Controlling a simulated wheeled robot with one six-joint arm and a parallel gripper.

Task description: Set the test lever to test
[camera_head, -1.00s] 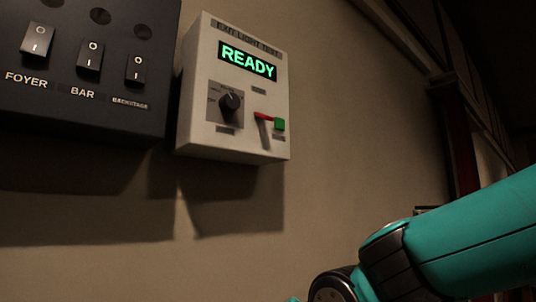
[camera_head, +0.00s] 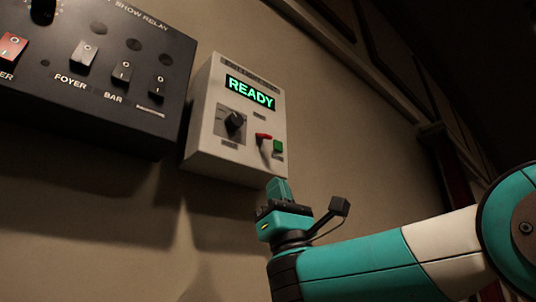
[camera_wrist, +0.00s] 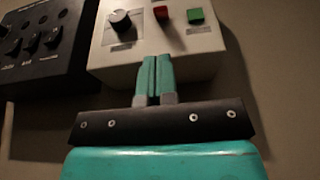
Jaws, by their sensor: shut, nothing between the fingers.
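The exit light test box (camera_head: 205,150) is a white wall box with a green READY display (camera_head: 250,92). I cannot tell whether the fingertips touch the box.
The black show relay panel (camera_head: 60,115) hangs left of the test box, with rocker switches (camera_head: 122,74) labelled FOYER and BAR. It also shows in the wrist view (camera_wrist: 45,70). The wall below both boxes is bare.

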